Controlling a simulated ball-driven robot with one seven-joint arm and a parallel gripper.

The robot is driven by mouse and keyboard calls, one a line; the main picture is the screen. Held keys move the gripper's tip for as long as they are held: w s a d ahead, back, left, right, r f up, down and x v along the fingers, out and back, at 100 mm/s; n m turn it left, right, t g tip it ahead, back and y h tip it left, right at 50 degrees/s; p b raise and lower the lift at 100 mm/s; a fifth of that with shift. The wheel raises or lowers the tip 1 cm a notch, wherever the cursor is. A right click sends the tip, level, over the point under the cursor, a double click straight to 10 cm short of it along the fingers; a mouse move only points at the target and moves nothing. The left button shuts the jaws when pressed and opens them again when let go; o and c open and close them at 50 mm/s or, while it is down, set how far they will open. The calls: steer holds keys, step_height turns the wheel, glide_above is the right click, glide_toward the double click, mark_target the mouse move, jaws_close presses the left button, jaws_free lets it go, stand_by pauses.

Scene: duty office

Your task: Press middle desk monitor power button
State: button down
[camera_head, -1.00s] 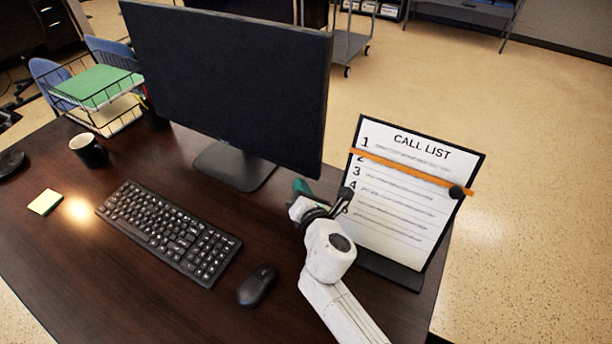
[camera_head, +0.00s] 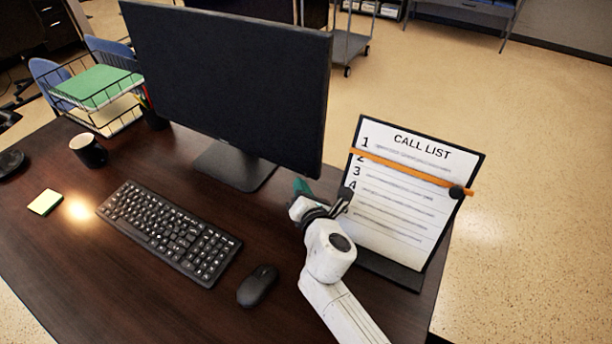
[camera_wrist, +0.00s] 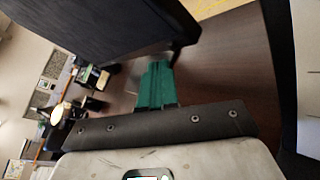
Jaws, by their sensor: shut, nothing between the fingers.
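The black desk monitor (camera_head: 230,85) stands on its foot (camera_head: 235,167) on the dark desk, screen dark. I cannot make out a power button in either view. My gripper (camera_head: 301,187), with green fingers, is just below the monitor's lower right corner, between the monitor and the call list stand. In the wrist view, the green fingers (camera_wrist: 155,85) are together and empty. They point toward the underside of the dark monitor (camera_wrist: 100,28), close to its lower corner. I cannot tell whether they touch it.
A call list stand (camera_head: 405,200) is close to the right of my gripper. A keyboard (camera_head: 168,230) and mouse (camera_head: 257,286) lie in front of the monitor. A mug (camera_head: 88,150), sticky notes (camera_head: 45,202) and a wire tray (camera_head: 100,95) are at the left.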

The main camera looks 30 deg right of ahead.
steer(key=shift+d, duration=0.15)
steer(key=shift+w+d, duration=0.2)
steer(key=shift+d, duration=0.05)
steer(key=shift+w+d, duration=0.1)
stand_by(0.5)
steer(key=shift+s+a, duration=0.35)
steer(key=shift+a, duration=0.15)
steer(key=s+a, duration=0.2)
steer(key=a, duration=0.1)
steer(key=s+a, duration=0.1)
steer(key=a, duration=0.1)
steer(key=shift+s+r+b, duration=0.15)
steer(key=shift+r+b, duration=0.05)
steer(key=shift+b, duration=0.1)
stand_by(0.4)
